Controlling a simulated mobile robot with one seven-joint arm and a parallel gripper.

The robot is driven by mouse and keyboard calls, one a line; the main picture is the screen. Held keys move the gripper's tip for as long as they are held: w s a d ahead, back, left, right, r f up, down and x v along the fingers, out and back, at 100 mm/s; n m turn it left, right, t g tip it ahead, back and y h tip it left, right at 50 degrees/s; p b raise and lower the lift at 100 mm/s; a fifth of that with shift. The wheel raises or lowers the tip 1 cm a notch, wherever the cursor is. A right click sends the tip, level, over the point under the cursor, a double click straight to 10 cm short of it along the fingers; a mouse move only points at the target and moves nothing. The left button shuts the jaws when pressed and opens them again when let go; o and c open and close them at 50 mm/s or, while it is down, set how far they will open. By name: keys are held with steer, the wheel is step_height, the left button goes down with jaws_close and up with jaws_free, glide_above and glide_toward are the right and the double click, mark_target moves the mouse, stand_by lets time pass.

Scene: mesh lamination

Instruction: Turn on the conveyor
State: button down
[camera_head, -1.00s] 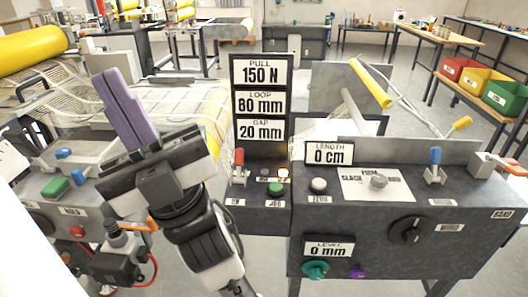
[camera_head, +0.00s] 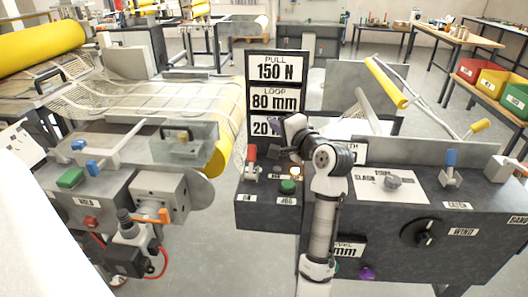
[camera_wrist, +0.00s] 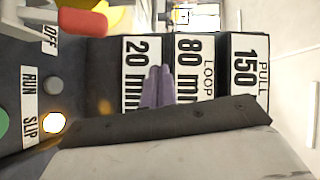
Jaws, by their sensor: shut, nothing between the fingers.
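The red-handled lever switch (camera_head: 250,155) stands on the dark control panel (camera_head: 262,215), left of the lamps. In the wrist view its red handle (camera_wrist: 82,22) is at top left beside an OFF label (camera_wrist: 49,38). An ON label (camera_head: 249,198) is on the panel front below. My gripper (camera_head: 292,127), with purple fingers, is above the panel, right of the lever and apart from it. In the wrist view the fingers (camera_wrist: 158,88) are together and empty, before the sign. The RUN lamp (camera_wrist: 54,84) looks dark; the SLIP lamp (camera_wrist: 54,122) glows amber.
A green button (camera_head: 288,187) sits right of the lever. The sign board (camera_head: 276,71) rises behind the panel. My arm covers part of the right-hand console (camera_head: 460,258). At left are the yellow roll (camera_head: 40,45), mesh and another console with a green button (camera_head: 70,178).

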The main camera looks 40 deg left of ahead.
mark_target(251, 159)
steer(key=d+f+m+g, duration=0.1)
steer(key=f, duration=0.1)
steer(key=d+f+m+g, duration=0.1)
steer(key=f+g, duration=0.1)
steer(key=w+d+f+m+g+h, duration=0.1)
steer(key=d+f, duration=0.1)
steer(key=shift+f, duration=0.25)
steer(key=shift+d+f+g, duration=0.3)
steer(key=shift+f+g, duration=0.05)
steer(key=shift+g, duration=0.25)
steer(key=p+x, duration=0.1)
steer(key=x, duration=0.8)
steer(key=shift+s+a+p, duration=0.1)
steer(key=shift+a+p, duration=0.1)
steer(key=shift+p, duration=0.2)
steer(key=shift+s+a, duration=0.15)
steer(key=shift+a, duration=0.15)
steer(key=shift+s+d+r+p, duration=0.4)
steer(key=shift+s+d, duration=0.05)
steer(key=shift+s, duration=0.2)
steer(key=shift+s+d+r+p, duration=0.35)
steer(key=shift+s+d, duration=0.1)
steer(key=shift+s, duration=0.2)
